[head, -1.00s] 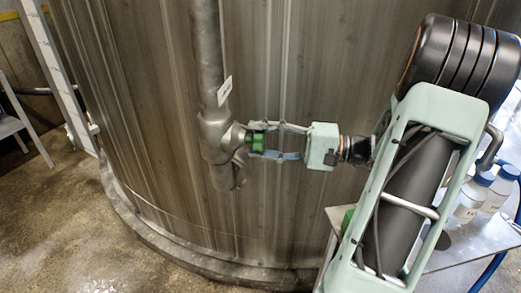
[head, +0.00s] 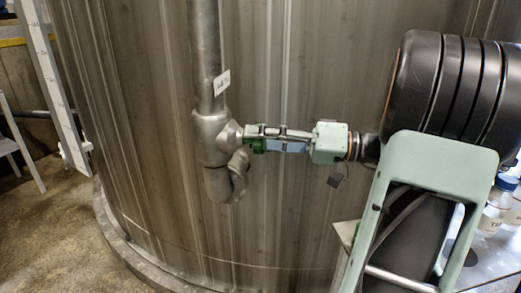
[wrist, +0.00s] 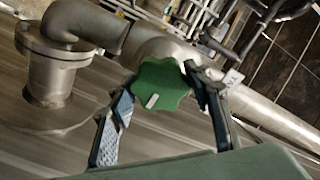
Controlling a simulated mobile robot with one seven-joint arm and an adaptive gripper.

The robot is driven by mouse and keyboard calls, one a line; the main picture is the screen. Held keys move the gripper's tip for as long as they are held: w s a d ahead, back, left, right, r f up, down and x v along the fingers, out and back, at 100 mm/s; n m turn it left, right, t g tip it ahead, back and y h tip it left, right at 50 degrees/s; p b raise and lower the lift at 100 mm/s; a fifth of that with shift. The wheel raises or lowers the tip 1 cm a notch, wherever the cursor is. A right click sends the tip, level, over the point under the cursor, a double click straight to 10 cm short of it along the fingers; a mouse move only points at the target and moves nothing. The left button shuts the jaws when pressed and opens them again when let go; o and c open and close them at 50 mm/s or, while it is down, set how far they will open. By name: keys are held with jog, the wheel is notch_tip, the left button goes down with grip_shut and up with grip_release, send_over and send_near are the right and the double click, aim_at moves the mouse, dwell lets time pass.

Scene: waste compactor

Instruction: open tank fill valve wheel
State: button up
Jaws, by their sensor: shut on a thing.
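The green valve wheel (wrist: 160,88) has a scalloped rim and a pale bar mark on its face. It sits on the metal valve body (head: 212,138) of a vertical pipe in front of the tank. My gripper (wrist: 162,100) has one finger on each side of the wheel in the wrist view. In the head view my gripper (head: 257,140) reaches the wheel from the right, shut on it, and the fingers hide much of the green. A white tag (head: 222,83) is on the pipe above the valve.
The large ribbed steel tank (head: 130,130) fills the background. A metal side table (head: 485,262) with white bottles (head: 497,203) stands at the right. A white upright ladder-like post (head: 55,90) is at the left, with open wet floor (head: 60,230) below.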

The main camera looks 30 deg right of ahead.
jog(key=shift+n, duration=0.3)
jog(key=o, duration=1.2)
jog(key=v, duration=1.2)
